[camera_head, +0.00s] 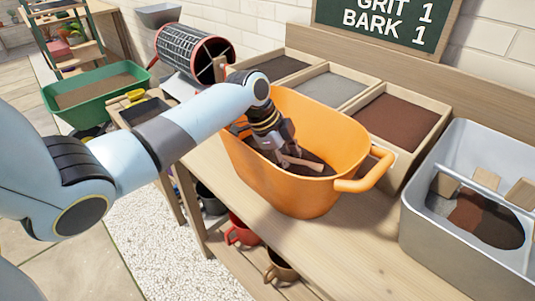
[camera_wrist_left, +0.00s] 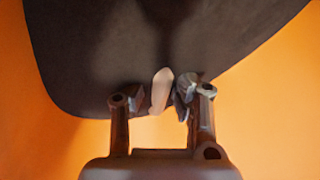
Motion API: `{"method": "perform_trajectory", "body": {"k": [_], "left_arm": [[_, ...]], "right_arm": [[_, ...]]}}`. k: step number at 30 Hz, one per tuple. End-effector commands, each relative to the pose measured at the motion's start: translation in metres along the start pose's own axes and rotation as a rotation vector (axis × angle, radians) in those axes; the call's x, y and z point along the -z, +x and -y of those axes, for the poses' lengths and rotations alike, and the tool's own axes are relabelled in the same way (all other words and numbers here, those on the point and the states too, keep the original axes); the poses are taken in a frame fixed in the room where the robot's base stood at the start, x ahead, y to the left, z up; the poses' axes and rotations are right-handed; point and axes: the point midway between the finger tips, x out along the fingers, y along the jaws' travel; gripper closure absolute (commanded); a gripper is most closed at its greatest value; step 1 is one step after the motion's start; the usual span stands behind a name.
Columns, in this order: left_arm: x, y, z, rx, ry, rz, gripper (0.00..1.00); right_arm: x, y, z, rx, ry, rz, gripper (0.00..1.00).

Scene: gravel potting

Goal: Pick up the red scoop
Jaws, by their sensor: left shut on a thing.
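My left gripper (camera_head: 282,150) reaches down inside the orange tub (camera_head: 300,203). In the left wrist view its two fingers (camera_wrist_left: 157,98) stand on either side of a pale tan handle (camera_wrist_left: 161,88), and the gripper is shut on it. The handle end also shows in the head view (camera_head: 303,164), just above dark soil in the tub. The rest of the tool is hidden, so I cannot tell if it is a scoop or its colour. A red mug-like vessel with a handle (camera_head: 243,231) stands on the shelf under the bench. My right gripper is not in view.
Wooden bins with dark, grey and reddish-brown (camera_head: 402,122) fill stand behind the tub. A grey tub (camera_head: 430,222) stands at the right. A green trough (camera_head: 60,116) and a mesh drum (camera_head: 185,52) are at the left. The bench front is clear.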

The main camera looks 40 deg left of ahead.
Motion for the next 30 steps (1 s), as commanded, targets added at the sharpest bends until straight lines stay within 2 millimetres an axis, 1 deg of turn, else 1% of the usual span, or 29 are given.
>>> {"method": "perform_trajectory", "body": {"k": [5,8,15,19,24,30], "left_arm": [[0.003,-0.006,0.003,0.004,0.002,-0.001,1.00],[0.009,-0.020,0.006,0.005,0.004,-0.001,1.00],[0.028,-0.066,0.016,0.005,0.004,-0.001,1.00],[0.034,-0.083,0.019,0.003,0.002,0.000,1.00],[0.038,-0.091,0.020,0.001,0.001,-0.001,1.00],[0.038,-0.091,0.020,0.001,0.001,-0.001,1.00]], "right_arm": [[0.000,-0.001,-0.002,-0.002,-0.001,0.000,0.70],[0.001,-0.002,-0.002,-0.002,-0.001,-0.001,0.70],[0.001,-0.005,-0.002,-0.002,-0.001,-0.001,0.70],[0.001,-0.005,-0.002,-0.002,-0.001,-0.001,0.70],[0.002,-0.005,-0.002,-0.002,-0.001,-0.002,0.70],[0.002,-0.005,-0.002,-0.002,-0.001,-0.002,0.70]]}}
